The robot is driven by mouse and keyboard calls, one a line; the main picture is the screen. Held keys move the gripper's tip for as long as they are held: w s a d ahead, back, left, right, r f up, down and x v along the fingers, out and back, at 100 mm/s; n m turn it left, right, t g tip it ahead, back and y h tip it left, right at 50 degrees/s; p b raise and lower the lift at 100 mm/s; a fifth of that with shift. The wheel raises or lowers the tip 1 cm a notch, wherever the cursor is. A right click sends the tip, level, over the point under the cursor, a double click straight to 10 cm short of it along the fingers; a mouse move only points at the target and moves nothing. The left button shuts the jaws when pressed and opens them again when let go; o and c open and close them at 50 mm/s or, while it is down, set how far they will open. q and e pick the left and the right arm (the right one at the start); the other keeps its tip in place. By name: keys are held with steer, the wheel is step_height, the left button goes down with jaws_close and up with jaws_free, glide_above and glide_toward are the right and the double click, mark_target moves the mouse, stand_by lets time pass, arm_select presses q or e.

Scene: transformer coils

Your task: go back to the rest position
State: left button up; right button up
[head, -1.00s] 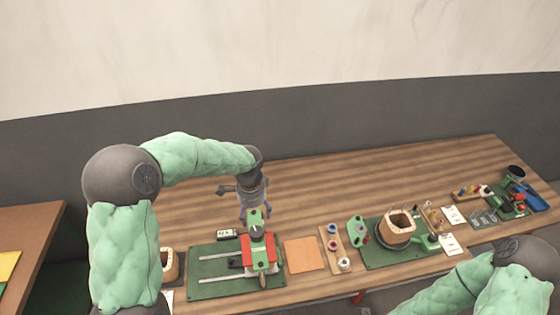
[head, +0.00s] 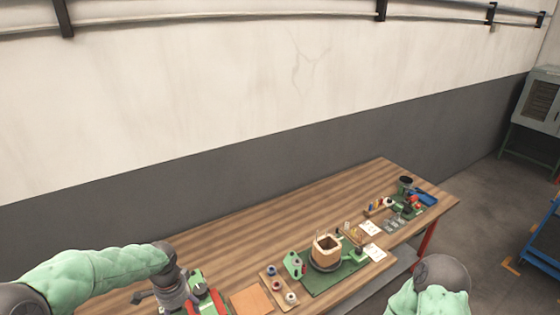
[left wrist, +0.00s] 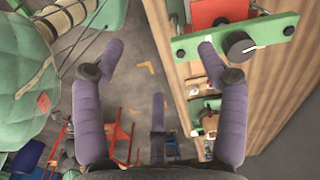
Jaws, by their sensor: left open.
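My left gripper (left wrist: 160,52) is open in the left wrist view, with nothing between its fingers. Its right fingertip appears close to the end of a green bar with a dark knob (left wrist: 238,45); I cannot tell whether they touch. In the head view my left arm enters at lower left, and its wrist is beside the green and red winding fixture (head: 205,300), which is cut off by the bottom edge. My right arm (head: 430,290) shows at lower right; its gripper is out of frame.
The wooden table (head: 240,235) runs back to the right. On it are an orange sheet (head: 251,300), a small spool board (head: 278,290), a tan coil (head: 326,248) on a green mat (head: 335,277), and a blue tray (head: 425,198). The table's back strip is clear.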

arm_select(q)
steer(key=s+d+f+n+h+b, duration=0.2)
steer(key=d+f+b, duration=0.35)
steer(key=f, duration=0.75)
steer(key=s+d+f+n+h+b, duration=0.1)
steer(key=s+d+f+n+b, duration=0.15)
steer(key=d+f+b, duration=0.65)
steer(key=s+d+f+n+b, duration=0.1)
steer(key=s+f, duration=0.3)
steer(key=f, duration=0.4)
steer(key=s+d+f+n+b, duration=0.1)
steer(key=s+f+n+b, duration=0.2)
steer(key=f, duration=0.5)
steer(key=s+d+f+n+h+b, duration=0.1)
steer(key=s+f+n+b, duration=0.2)
steer(key=s+f, duration=0.2)
step_height(320, 180, down, 3)
steer(key=shift+s+d+f, duration=0.15)
steer(key=shift+s+d, duration=0.15)
steer(key=shift+s, duration=0.05)
arm_select(e)
step_height(320, 180, down, 22)
